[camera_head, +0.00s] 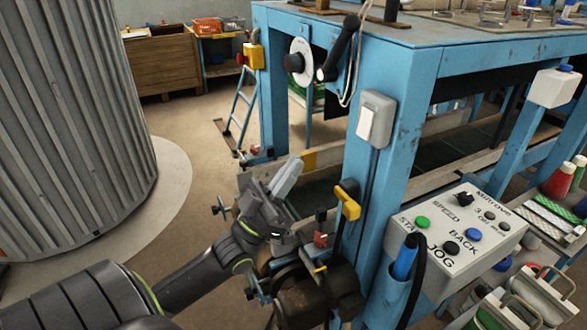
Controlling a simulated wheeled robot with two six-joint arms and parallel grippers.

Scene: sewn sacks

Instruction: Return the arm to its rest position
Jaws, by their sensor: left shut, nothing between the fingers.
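My left gripper (286,178) shows in the head view at the lower middle, its arm coming in from the lower left. Its pale fingers are together with nothing between them and point up and to the right. It is in front of the blue machine frame (387,147), near a yellow-headed lever (347,204). Whether it touches the frame cannot be told. My right gripper is not in view.
A control box (455,240) with buttons marked START, JOG and BACK is on the frame at right. A switch box (375,117) is on the blue post. A ribbed grey cylinder (75,110) stands at left. Open floor (190,225) lies between.

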